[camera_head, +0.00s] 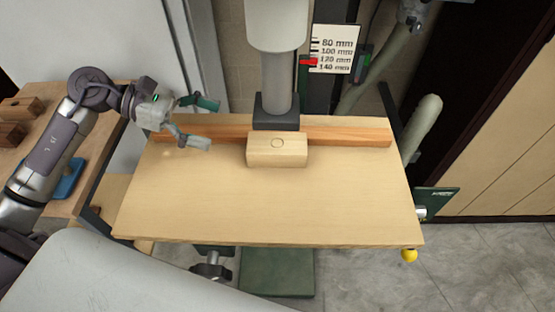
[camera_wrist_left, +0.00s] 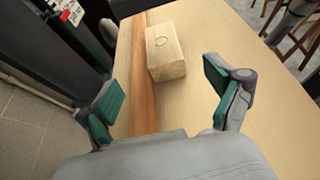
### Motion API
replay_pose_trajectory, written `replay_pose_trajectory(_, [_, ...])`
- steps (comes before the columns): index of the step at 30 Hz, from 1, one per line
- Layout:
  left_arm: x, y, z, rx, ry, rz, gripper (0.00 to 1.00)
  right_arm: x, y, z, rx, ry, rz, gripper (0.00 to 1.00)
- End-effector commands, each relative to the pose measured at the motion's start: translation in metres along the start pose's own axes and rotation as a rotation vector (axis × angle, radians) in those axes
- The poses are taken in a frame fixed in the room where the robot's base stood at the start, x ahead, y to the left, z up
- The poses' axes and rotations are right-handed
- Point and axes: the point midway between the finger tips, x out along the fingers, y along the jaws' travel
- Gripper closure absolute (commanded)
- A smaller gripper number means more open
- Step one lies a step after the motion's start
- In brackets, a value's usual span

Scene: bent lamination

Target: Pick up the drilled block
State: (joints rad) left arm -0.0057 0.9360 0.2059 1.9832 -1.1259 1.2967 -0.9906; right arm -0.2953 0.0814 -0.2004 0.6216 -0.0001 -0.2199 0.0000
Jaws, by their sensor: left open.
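The drilled block (camera_head: 276,151) is a pale wooden block with a round mark on its top. It sits on the wooden machine table (camera_head: 290,210), against the reddish wooden fence (camera_head: 350,135) and under the machine's column. My left gripper (camera_head: 207,123) is open and empty over the table's left part, to the left of the block and apart from it. In the left wrist view the block (camera_wrist_left: 165,52) lies ahead, beyond and between the open fingers (camera_wrist_left: 168,100).
The machine's dark-collared column (camera_head: 276,110) stands directly behind and over the block. A scale sign (camera_head: 336,48) hangs at the back. A bench (camera_head: 30,150) at the left holds other wooden blocks (camera_head: 18,108) and a blue item (camera_head: 69,180). The table's front and right are clear.

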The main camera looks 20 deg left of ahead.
Motion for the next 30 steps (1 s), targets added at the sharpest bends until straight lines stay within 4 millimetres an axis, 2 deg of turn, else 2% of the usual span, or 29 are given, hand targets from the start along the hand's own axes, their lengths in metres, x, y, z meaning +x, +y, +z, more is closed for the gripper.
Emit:
replay_pose_trajectory(4, [0.019,-0.001,0.004,0.001,-0.004,-0.003,0.08,-0.009,0.0,0.001,0.0,-0.001,-0.001,0.0])
replay_pose_trajectory(12, [0.07,-0.001,0.004,-0.001,-0.005,-0.002,0.08,-0.025,-0.001,0.003,0.0,-0.006,-0.002,0.0])
replay_pose_trajectory(20, [0.09,-0.001,0.005,0.0,-0.003,-0.001,0.08,-0.033,-0.001,0.002,0.001,-0.007,-0.002,0.0])
replay_pose_trajectory(25, [0.115,-0.004,0.01,-0.001,-0.006,-0.003,0.08,-0.051,-0.002,0.0,0.002,-0.007,-0.004,0.0])
replay_pose_trajectory(30, [0.134,-0.003,0.006,0.0,-0.003,-0.001,0.08,-0.054,-0.003,0.0,0.002,-0.007,-0.004,0.0])
